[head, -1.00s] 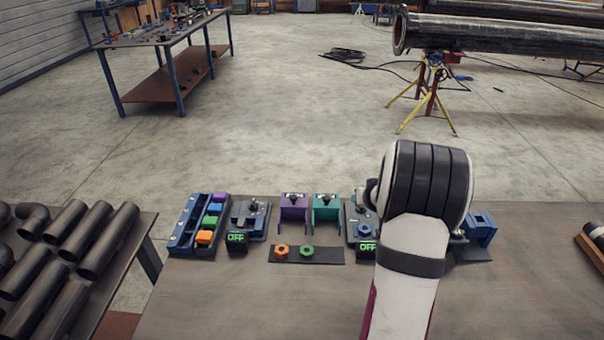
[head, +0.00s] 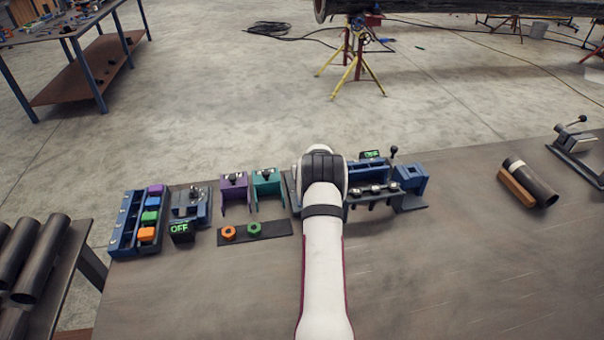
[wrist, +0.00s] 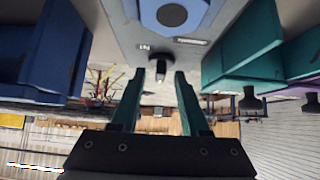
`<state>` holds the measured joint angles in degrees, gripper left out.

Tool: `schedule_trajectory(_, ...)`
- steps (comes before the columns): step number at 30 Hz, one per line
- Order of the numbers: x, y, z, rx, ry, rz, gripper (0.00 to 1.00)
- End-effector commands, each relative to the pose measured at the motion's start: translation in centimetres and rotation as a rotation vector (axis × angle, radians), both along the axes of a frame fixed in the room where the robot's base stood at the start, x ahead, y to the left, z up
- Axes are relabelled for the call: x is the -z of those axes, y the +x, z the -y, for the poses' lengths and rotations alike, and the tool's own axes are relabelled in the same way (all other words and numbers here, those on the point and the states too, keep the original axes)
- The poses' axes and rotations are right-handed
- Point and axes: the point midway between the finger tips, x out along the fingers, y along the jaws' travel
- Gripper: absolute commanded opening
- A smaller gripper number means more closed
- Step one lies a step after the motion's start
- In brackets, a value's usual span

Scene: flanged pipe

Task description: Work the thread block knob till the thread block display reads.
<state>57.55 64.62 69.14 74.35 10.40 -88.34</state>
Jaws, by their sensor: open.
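My gripper (wrist: 160,72) is open in the wrist view. Its two teal fingers stand either side of a small dark knob with a pale tip (wrist: 160,67), and I cannot tell whether they touch it. The knob sits on a grey plate (wrist: 118,22) that also carries a blue many-sided piece with a dark centre (wrist: 172,14). In the head view my arm hides this block and its display. A similar block (head: 190,203) stands further left with a display reading OFF (head: 180,229). No label readable here tells which is the thread block.
A teal bracket (head: 267,183) and a purple bracket (head: 235,187) stand left of my arm. A blue fixture with a lever (head: 410,177) stands to the right, near another lit display (head: 372,154). Orange (head: 229,232) and green (head: 254,229) nuts lie in front.

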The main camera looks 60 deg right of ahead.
Motion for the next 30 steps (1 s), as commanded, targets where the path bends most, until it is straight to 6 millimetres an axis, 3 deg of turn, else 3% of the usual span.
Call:
schedule_trajectory(5,-0.03,0.01,-0.01,0.000,0.000,0.000,0.45)
schedule_trajectory(12,-0.06,0.00,-0.02,0.000,0.000,0.000,0.02)
schedule_trajectory(13,-0.06,0.00,-0.02,0.000,0.000,0.000,0.00)
schedule_trajectory(30,-0.04,0.12,-0.12,0.074,0.001,-0.001,0.00)
